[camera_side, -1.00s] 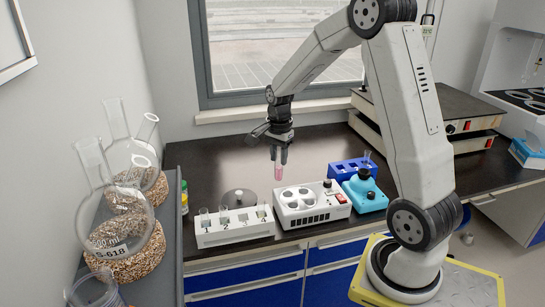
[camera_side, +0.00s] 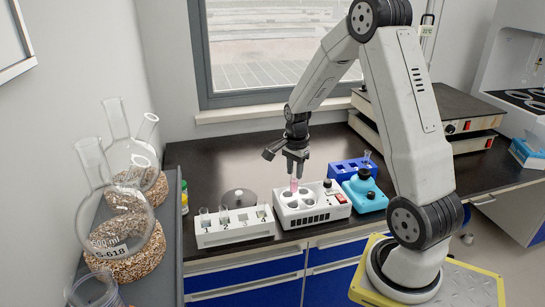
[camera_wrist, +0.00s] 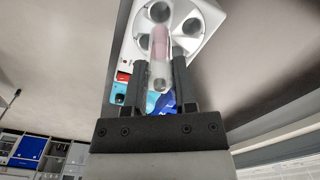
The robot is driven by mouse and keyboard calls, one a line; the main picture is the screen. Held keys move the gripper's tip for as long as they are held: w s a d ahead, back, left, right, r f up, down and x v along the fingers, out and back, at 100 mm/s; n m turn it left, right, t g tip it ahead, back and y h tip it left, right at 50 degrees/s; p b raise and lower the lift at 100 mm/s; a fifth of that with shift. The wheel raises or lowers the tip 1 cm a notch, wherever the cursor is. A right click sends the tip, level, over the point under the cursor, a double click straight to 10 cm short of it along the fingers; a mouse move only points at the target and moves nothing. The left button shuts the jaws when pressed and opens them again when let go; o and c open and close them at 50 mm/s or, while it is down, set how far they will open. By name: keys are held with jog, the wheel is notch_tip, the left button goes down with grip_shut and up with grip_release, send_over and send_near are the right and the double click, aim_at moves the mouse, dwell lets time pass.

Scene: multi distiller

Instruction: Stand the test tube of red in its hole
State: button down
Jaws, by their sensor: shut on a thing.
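The test tube of red (camera_side: 293,185) is in my gripper (camera_side: 296,169), which is shut on it. The tube points down, close over the white centrifuge-like machine (camera_side: 315,214) with several round holes in its top. In the wrist view, the tube (camera_wrist: 159,50) sits between my two fingers (camera_wrist: 163,75), with the machine's holed disc (camera_wrist: 185,45) beyond it. I cannot tell whether the tube's lower end is inside a hole or just above it.
A white numbered rack (camera_side: 235,238) with several tubes stands left of the machine. Glass flasks (camera_side: 122,220) are at the far left. The dark counter (camera_side: 215,172) behind the rack is mostly clear.

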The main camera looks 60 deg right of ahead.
aim_at(294, 191)
jog(key=shift+f, duration=0.15)
jog(key=shift+f, duration=2)
jog(key=shift+f, duration=0.7)
jog(key=shift+f, duration=0.4)
jog(key=shift+f, duration=0.3)
jog(key=shift+f, duration=0.4)
jog(key=shift+f, duration=0.5)
